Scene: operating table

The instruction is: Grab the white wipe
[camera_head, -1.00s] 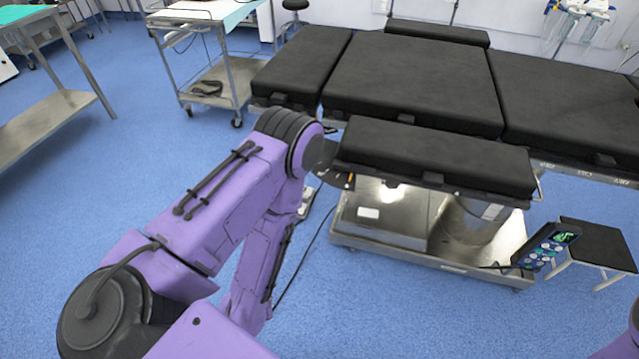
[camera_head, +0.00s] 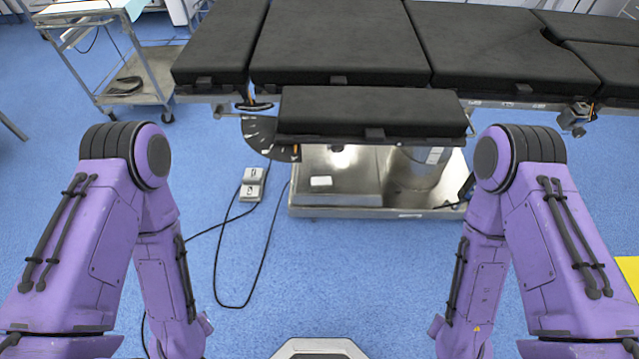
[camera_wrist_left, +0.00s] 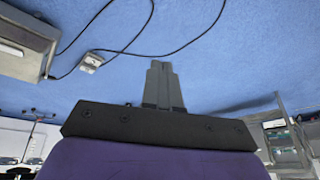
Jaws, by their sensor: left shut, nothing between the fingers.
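No white wipe can be made out in either view. My left gripper (camera_wrist_left: 161,85) shows in the left wrist view with its fingers together and empty, over the blue floor. In the head view both of my purple arms hang down at the left and right, and the grippers themselves are out of sight. The right gripper is in neither view.
The black operating table (camera_head: 340,45) stands ahead across the top, with a lower black pad (camera_head: 370,112) and a metal base (camera_head: 380,180). A metal cart (camera_head: 150,70) stands at the upper left. A foot pedal (camera_head: 252,183) and cables lie on the blue floor, otherwise open in front.

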